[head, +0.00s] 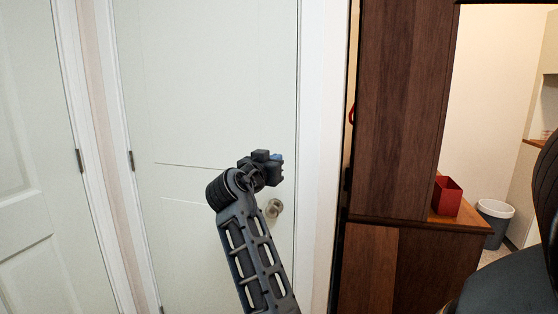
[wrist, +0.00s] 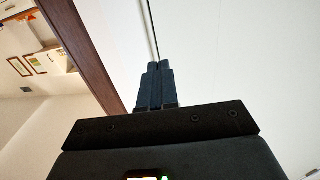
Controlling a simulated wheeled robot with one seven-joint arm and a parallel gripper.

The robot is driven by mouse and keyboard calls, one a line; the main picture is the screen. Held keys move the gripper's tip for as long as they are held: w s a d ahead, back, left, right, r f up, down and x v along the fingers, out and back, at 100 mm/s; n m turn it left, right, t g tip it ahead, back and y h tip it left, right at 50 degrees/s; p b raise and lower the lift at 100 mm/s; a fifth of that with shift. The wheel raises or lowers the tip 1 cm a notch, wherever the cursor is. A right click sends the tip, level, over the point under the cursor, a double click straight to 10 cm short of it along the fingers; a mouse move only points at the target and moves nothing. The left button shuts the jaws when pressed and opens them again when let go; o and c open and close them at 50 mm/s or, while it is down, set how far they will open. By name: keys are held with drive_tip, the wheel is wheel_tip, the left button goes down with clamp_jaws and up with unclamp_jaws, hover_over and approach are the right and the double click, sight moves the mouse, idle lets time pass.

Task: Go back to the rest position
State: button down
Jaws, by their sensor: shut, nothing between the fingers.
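My gripper (wrist: 155,72) shows in the wrist view with its two dark fingers together and nothing between them. In the head view my arm reaches up from the bottom middle, and the dark wrist end (head: 262,168) is raised in front of a white door (head: 215,80). The fingertips are hard to make out in the head view.
A dark wooden hutch (head: 400,110) stands to the right of the door. A red box (head: 447,196) sits on its lower top, and a grey bin (head: 495,222) stands on the floor beyond. Another white door (head: 30,130) is at the left. A round doorknob (head: 274,208) shows beside my arm.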

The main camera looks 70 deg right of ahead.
drive_tip(key=shift+s+a, duration=0.1)
drive_tip(key=shift+a, duration=1.5)
drive_tip(key=w+a+f+n+t+y, duration=0.3)
drive_tip(key=a+f+n+t, duration=0.75)
drive_tip(key=f, duration=0.35)
drive_tip(key=s+a+f+n+t+y, duration=0.2)
drive_tip(key=a+f+y, duration=0.15)
drive_tip(key=a, duration=0.25)
drive_tip(key=s+a+f+n+t+y, duration=0.1)
drive_tip(key=s+a+f+n+y, duration=0.15)
drive_tip(key=a+f, duration=0.35)
drive_tip(key=s+a+f+n+t+y, duration=0.2)
drive_tip(key=s+a+n+y, duration=0.15)
drive_tip(key=s+a, duration=0.45)
drive_tip(key=s+a+r+y, duration=0.2)
drive_tip(key=s+a+r, duration=0.1)
drive_tip(key=s+a, duration=0.3)
drive_tip(key=s+a+r+y, duration=0.3)
drive_tip(key=s+a, duration=0.2)
drive_tip(key=s, duration=0.4)
drive_tip(key=shift+a+p, duration=0.35)
drive_tip(key=shift+s+y, duration=0.1)
drive_tip(key=shift+y, duration=0.15)
